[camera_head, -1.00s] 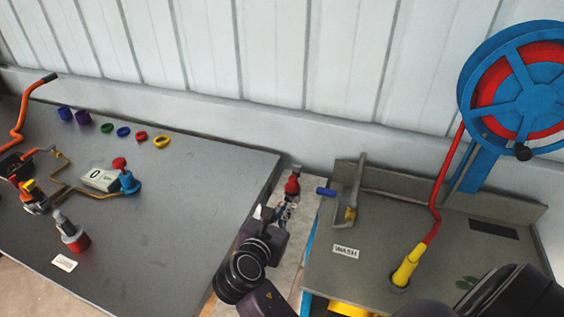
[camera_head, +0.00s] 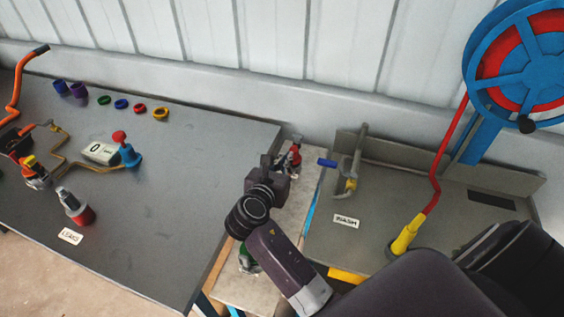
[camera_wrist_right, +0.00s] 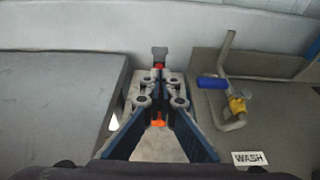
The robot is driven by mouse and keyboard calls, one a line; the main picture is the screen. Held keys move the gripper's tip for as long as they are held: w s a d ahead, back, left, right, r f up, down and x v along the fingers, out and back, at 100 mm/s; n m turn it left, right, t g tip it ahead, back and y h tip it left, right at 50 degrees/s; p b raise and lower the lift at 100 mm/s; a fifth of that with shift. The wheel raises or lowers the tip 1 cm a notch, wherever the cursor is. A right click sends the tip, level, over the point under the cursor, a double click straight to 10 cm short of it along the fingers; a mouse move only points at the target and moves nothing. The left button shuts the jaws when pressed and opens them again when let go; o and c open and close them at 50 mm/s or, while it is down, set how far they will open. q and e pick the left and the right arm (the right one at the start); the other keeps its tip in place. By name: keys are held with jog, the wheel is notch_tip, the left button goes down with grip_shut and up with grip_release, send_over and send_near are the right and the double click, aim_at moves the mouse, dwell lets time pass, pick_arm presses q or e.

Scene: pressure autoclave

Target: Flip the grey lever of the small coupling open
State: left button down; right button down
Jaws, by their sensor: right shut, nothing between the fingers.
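My right gripper (camera_head: 268,163) is over the narrow pale slab between the two benches, pointing away from me. In the wrist view its fingers (camera_wrist_right: 160,78) come together, shut and empty. A small red fitting with grey metal parts (camera_head: 294,158) stands on the slab just right of and beyond the fingertips, partly hidden by the gripper. In the wrist view a red part under a dark grey block (camera_wrist_right: 160,66) shows beyond the fingertips. I cannot tell whether they touch, nor clearly make out the grey lever. My left gripper is out of view.
The grey bench (camera_head: 185,215) at left holds several coloured rings, a gauge (camera_head: 100,152) and a grey-topped red fitting (camera_head: 76,207). The right bench holds a bent pipe with a blue handle (camera_head: 327,163), a WASH label (camera_head: 346,221) and a hose reel (camera_head: 520,75).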

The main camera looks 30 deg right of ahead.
aim_at(297, 140)
jog(key=x, duration=0.4)
jog(key=p+x, duration=0.1)
jog(key=x, duration=0.1)
jog(key=shift+w+d+r, duration=0.2)
jog(key=shift+r, duration=0.15)
jog(key=shift+w+d+f, duration=0.1)
jog(key=shift+w+d, duration=0.35)
jog(key=shift+d, duration=0.05)
jog(key=shift+w, duration=0.1)
